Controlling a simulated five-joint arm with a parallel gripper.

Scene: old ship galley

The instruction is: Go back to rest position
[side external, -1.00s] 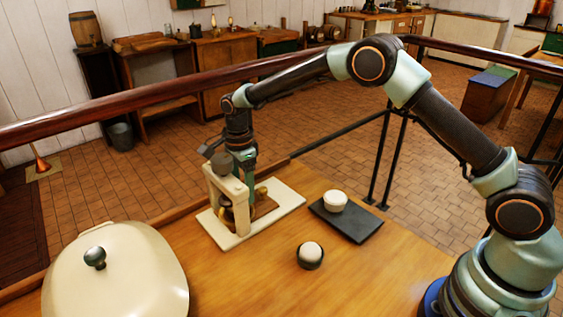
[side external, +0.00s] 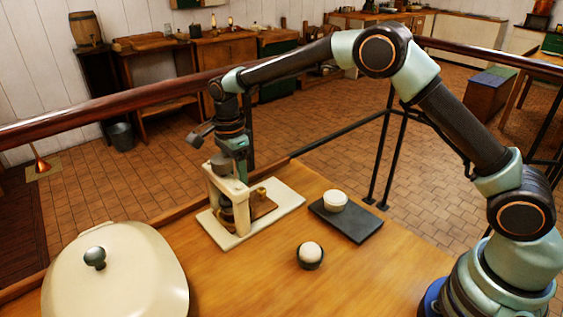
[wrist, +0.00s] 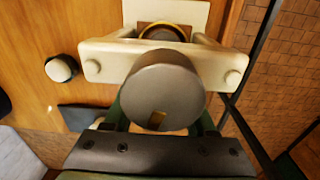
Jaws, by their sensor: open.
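My gripper (side external: 234,158) is open at the top of a cream stand (side external: 226,185). In the wrist view its two green fingers (wrist: 162,118) show on either side of a round grey knob (wrist: 163,88), which hides part of them. I cannot tell whether they touch it. The knob is on top of the stand, whose crossbar also shows in the wrist view (wrist: 99,62). The stand is on a cream board (side external: 285,197), with a brown piece (side external: 263,204) under and beside its frame.
A white bowl (side external: 335,199) sits on a dark slab (side external: 352,221). A white egg-like thing (side external: 310,252) sits in a dark cup. A large cream lidded vessel (side external: 130,275) is at the front left. A wooden rail (side external: 110,108) runs behind the table; bare tabletop (side external: 240,275) lies in front.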

